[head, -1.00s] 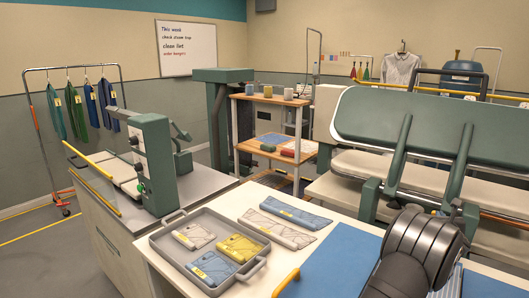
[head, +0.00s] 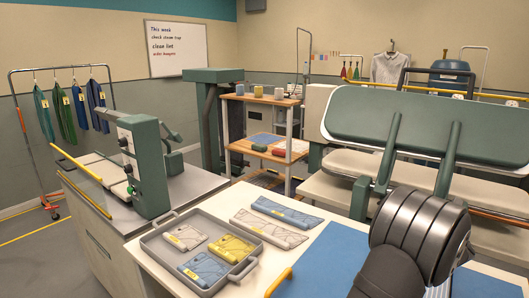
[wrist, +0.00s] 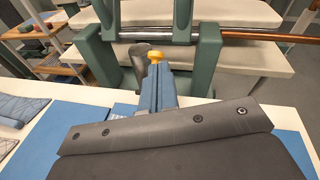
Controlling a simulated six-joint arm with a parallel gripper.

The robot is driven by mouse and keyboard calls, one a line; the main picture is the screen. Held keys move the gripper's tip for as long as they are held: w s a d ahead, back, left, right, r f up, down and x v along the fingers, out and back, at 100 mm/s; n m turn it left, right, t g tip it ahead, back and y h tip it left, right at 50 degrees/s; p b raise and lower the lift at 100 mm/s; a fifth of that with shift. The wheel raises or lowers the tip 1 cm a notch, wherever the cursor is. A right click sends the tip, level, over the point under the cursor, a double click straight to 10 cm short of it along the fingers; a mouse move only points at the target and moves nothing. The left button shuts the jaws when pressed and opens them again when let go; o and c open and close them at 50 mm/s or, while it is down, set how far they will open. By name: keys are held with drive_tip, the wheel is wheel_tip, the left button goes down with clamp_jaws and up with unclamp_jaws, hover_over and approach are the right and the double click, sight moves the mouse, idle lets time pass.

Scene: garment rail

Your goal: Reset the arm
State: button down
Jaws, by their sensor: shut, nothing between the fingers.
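My arm shows as a dark ribbed link at the lower right of the head view, above the white worktop (head: 318,236). The gripper's fingers are hidden in that view. In the wrist view my gripper (wrist: 165,128) is a wide dark form with screws across the bottom. It is shut and empty.
A grey tray (head: 243,272) with folded garment packs stands on the worktop, with more packs (head: 268,230) behind. A green press (head: 400,122) rises at the right. A yellow handle (head: 279,283) sits at the front edge. A blue mat (head: 328,262) lies near the arm.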

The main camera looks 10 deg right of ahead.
drive_tip(key=w+f, duration=0.2)
drive_tip(key=w+d+f, duration=0.1)
drive_tip(key=f, duration=0.1)
drive_tip(key=w+d+f, duration=0.1)
drive_tip(key=w, duration=0.1)
drive_tip(key=shift+w+f, duration=0.35)
drive_tip(key=shift+f, duration=0.05)
drive_tip(key=shift+s+a+f, duration=0.2)
drive_tip(key=shift+s+f, duration=0.1)
idle(0.5)
wheel_tip(320, 180, up, 2)
drive_tip(key=w+d, duration=0.3)
drive_tip(key=s+a+r, duration=0.5)
drive_tip(key=s, duration=0.3)
drive_tip(key=shift+s, duration=0.4)
